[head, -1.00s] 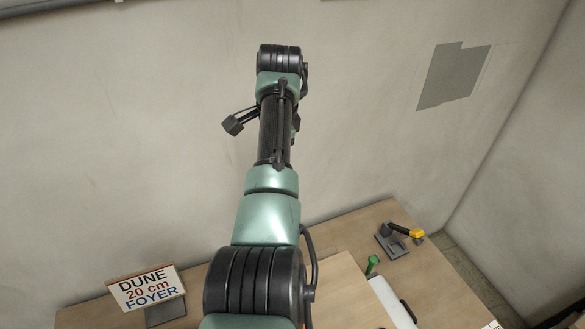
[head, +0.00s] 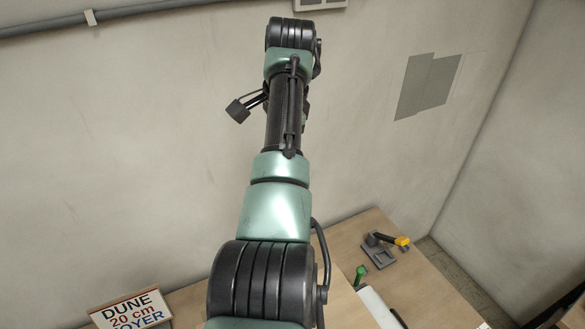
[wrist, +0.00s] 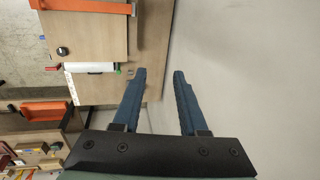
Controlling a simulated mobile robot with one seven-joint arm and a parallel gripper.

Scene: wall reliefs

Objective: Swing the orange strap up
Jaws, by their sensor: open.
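My gripper (wrist: 159,72) is open, with nothing between its two blue fingers. Pale plain floor or wall shows beyond the fingertips. A long flat orange bar (wrist: 85,5) lies across the wooden surface at the top left of the wrist view, apart from the fingers. A second orange-red piece (wrist: 42,112) shows at the left of that view. I cannot tell which of the two is the strap. No orange strap shows clearly in the head view, where my arm fills the middle and my gripper is hidden.
A wooden table (head: 443,290) holds a grey device with a yellow-ended lever (head: 385,245), a green knob (head: 360,272) and a white cylinder (head: 378,308). A lettered sign (head: 130,312) stands left. A pipe (head: 150,8) runs along the wall.

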